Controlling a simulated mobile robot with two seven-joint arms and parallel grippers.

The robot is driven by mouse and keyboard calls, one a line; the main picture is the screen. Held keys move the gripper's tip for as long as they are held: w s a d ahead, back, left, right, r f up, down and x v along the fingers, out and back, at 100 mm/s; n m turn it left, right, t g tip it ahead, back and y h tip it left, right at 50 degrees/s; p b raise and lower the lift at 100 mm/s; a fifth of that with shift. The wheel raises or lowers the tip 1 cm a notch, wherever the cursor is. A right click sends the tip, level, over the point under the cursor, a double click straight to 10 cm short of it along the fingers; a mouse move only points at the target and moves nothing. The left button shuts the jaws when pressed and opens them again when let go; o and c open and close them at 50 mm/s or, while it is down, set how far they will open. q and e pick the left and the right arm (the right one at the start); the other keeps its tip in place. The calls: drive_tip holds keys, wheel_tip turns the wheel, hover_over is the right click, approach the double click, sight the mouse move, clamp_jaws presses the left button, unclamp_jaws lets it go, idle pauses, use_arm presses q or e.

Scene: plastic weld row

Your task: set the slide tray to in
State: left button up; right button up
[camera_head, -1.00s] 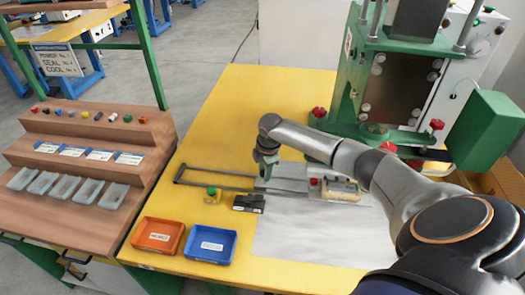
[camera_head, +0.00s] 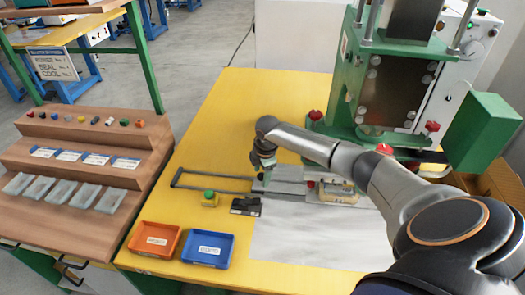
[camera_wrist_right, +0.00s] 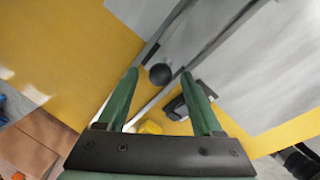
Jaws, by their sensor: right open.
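The slide tray shows in the head view as two dark rails (camera_head: 215,189) running left to right, with a small cream block (camera_head: 337,193) on its right part, below the green press. A round black knob (camera_wrist_right: 160,73) shows beside the rails in the wrist view. My right gripper (camera_head: 263,168) points down over the rails, left of the block. In the wrist view its two green fingers (camera_wrist_right: 158,74) are apart, with the knob between the tips. I cannot tell whether either finger touches it. My left gripper is not in view.
A green press (camera_head: 395,85) stands behind the tray. A green button on a yellow box (camera_head: 209,199) and a black box (camera_head: 246,206) sit close in front of the rails. Orange (camera_head: 138,251) and blue (camera_head: 189,260) bins lie nearer. The yellow table behind the rails is clear.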

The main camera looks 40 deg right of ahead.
wheel_tip(320, 180, up, 12)
drive_tip(key=s, duration=0.2)
drive_tip(key=shift+a+p, duration=0.3)
drive_tip(key=shift+p, duration=0.05)
drive_tip(key=shift+s, duration=0.1)
